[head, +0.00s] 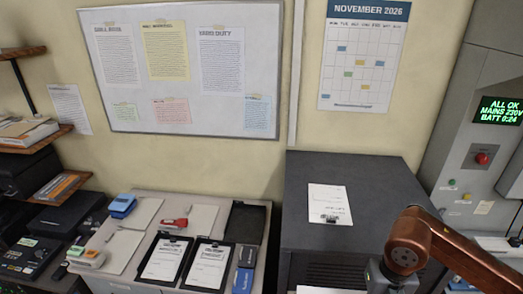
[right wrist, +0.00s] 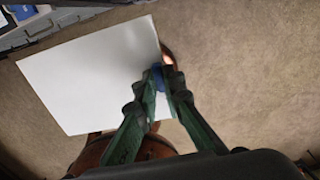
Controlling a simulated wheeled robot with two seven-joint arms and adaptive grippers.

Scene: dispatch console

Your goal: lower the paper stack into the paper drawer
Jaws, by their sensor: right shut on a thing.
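The white paper stack (right wrist: 88,72) hangs over the floor in the right wrist view, held near its right edge. My right gripper (right wrist: 166,82) is shut on it, with a small blue patch between the fingertips. In the head view, my right arm comes in from the right, its wrist at the bottom edge; the fingertips cannot be made out there. A white sliver (head: 310,290) at the bottom edge may be the stack. I cannot pick out the paper drawer for sure; the dark grey cabinet (head: 365,190) has a slatted front below. My left gripper is not in view.
A clipboard sheet (head: 329,204) lies on the dark cabinet. The light desk (head: 125,198) on the left holds clipboards (head: 208,263), a blue stapler-like item (head: 122,206) and a red one (head: 173,223). A grey control panel (head: 470,150) stands at right. The floor (right wrist: 255,80) looks clear.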

